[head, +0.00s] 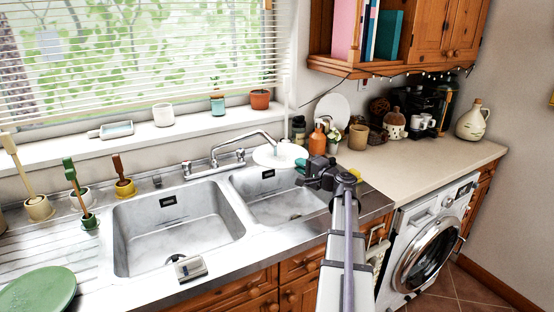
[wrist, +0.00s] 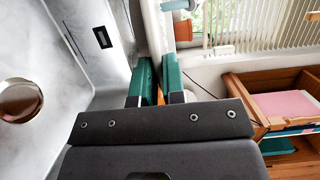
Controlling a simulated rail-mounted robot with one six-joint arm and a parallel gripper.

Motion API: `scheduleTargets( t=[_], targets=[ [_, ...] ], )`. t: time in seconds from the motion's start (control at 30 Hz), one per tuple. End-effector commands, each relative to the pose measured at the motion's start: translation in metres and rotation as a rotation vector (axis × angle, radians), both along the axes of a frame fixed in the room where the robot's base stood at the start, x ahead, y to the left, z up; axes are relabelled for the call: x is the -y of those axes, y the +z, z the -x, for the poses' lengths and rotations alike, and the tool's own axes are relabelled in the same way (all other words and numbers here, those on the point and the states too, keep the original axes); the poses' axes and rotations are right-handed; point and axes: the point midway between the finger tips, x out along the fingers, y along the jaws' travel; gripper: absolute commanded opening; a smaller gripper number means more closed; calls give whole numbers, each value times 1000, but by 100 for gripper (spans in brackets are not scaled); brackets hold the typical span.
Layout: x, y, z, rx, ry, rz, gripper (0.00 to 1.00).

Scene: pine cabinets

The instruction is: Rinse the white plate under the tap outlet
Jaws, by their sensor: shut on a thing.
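The white plate (head: 268,157) is held roughly level above the right sink basin (head: 285,203). The end of the tap spout (head: 274,141) shows just above the plate in the head view; I cannot tell the exact gap, and no water is visible. My gripper (head: 303,168) is shut on the plate's right edge. In the wrist view the green fingers of my gripper (wrist: 158,82) pinch the plate (wrist: 154,35), which shows edge-on as a pale band. The gripper body hides part of the right basin's far corner.
The left basin (head: 180,225) is empty, with a sponge-like block (head: 190,268) on its front rim. A green plate (head: 38,291) lies at front left. Brushes in pots stand left of the tap. An orange bottle (head: 317,142) and other items crowd the counter at right.

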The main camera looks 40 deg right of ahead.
Motion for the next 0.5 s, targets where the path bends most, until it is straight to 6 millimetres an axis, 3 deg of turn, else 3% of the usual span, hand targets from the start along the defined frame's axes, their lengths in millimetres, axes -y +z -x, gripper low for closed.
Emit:
scheduleTargets(
  t=[0.27,0.5],
  targets=[
    [-1,0,-1,1,0,0,0],
    [-14,0,-21,1,2,0,0]
  ],
)
